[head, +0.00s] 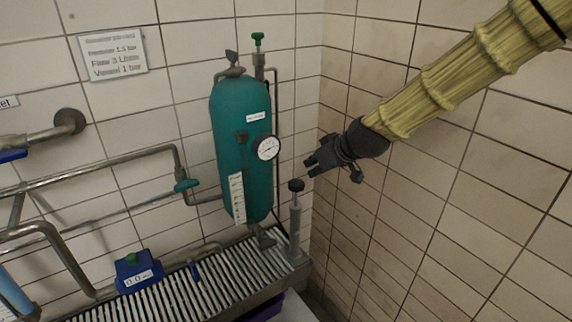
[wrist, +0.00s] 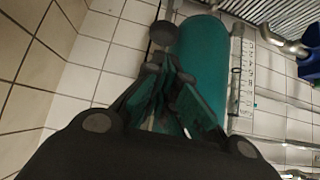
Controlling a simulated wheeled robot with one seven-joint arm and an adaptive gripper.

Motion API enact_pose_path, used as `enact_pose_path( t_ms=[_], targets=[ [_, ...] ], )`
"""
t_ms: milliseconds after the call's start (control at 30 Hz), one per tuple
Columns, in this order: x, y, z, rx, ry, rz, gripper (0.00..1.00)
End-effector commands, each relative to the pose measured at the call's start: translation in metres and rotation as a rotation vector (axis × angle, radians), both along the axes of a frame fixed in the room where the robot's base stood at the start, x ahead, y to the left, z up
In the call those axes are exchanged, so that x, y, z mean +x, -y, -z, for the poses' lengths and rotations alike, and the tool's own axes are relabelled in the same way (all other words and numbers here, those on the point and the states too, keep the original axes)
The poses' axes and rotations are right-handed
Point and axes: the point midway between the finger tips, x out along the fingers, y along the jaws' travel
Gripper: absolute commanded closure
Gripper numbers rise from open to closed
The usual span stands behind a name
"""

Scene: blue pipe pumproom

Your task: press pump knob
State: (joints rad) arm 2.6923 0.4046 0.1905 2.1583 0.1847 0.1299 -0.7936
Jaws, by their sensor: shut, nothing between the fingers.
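The black pump knob (head: 296,185) sits on top of a slim grey upright pump (head: 295,228), at the right end of the slatted bench. In the wrist view a dark round shape, which looks like the knob (wrist: 163,34), lies beyond the fingertips, beside the tank. My gripper (head: 311,167) is shut and empty. In the head view it appears just above and right of the knob, with a small gap between them. The gripper also shows in the wrist view (wrist: 168,72), with its fingers together. The pump body is mostly hidden in the wrist view.
A teal tank (head: 238,125) with a round gauge (head: 268,148) stands left of my gripper. Pipes run along the left wall. A blue box (head: 138,272) sits on the slatted bench (head: 190,290). The tiled wall is close on the right.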

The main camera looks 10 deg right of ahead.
Motion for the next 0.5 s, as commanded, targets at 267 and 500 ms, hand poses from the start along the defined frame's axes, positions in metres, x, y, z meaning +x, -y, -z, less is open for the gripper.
enact_pose_path(
  t_ms=[267, 500],
  targets=[
    [0.003, -0.004, -0.022, 0.012, 0.007, -0.013, 1.00],
    [0.004, -0.002, -0.038, 0.006, 0.001, -0.012, 1.00]
  ],
)
